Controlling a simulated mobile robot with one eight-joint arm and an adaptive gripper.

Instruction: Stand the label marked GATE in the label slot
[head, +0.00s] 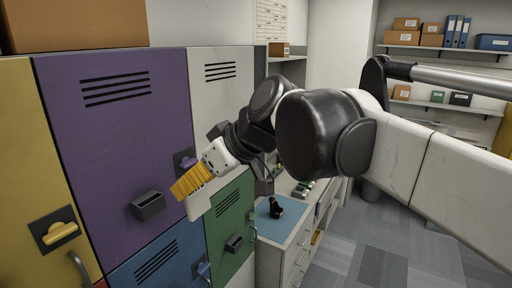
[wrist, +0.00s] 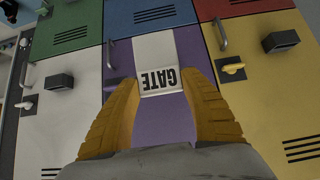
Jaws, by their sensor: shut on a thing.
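The white label marked GATE (wrist: 160,78) is between the tips of my gripper's yellow fingers, its lettering upside down in the wrist view. My gripper (wrist: 160,92) is shut on it. In the head view my gripper (head: 190,182) is in front of the purple and white lockers, with the pale label (head: 199,206) partly hidden behind the fingers. A dark holder that may be the label slot (head: 148,205) juts from the purple locker (head: 110,140), left of and below my fingers. In the wrist view, the label and fingers cover much of the purple locker.
Similar dark holders are on the green locker (head: 234,243) and, in the wrist view, on the yellow (wrist: 280,40) and white (wrist: 60,82) lockers. Handles and a yellow knob (head: 60,232) stick out. A blue-topped cabinet (head: 282,222) stands right of the lockers. Open floor (head: 375,245) lies further right.

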